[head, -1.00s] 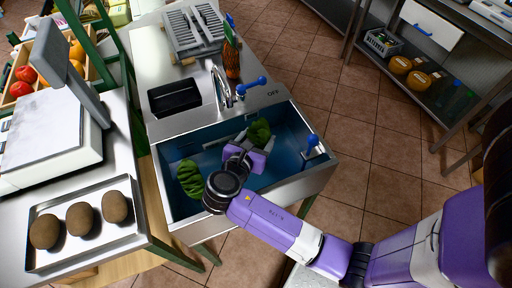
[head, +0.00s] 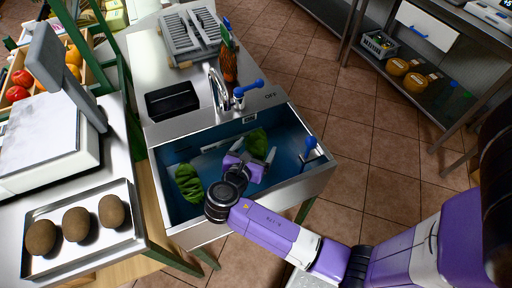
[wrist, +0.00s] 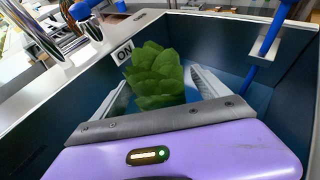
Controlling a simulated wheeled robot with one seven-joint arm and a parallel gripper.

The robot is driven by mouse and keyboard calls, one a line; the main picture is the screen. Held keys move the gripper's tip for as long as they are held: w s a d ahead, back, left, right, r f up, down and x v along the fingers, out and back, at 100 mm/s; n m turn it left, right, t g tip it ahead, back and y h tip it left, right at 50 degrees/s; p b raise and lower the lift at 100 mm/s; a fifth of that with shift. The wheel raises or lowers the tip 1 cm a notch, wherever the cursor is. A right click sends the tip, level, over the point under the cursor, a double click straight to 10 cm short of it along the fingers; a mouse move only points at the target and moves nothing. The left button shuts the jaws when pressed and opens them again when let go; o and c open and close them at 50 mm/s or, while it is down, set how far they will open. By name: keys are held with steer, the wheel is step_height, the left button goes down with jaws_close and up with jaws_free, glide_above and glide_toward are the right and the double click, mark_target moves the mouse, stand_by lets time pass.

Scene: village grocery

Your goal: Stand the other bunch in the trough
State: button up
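The trough (head: 167,207) is a blue-lined steel basin. One leafy green bunch (head: 189,182) leans at its left side. The other green bunch (head: 257,141) is toward the right of the basin, in front of my gripper (head: 254,158). In the wrist view this bunch (wrist: 157,75) stands roughly upright between my two pale fingers, with small gaps on both sides. My gripper is open and reaches down into the trough. The bunch's lower end is hidden behind my gripper's body.
A tap (head: 217,88) with a blue lever rises at the trough's back edge. Another blue handle (head: 311,143) is at its right wall. A black tray (head: 173,100) and grey rack (head: 190,35) sit behind. A scale and a tray of brown fruit (head: 76,224) stand at left.

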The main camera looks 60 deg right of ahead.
steer(key=shift+r, duration=0.1)
steer(key=v, duration=1.2)
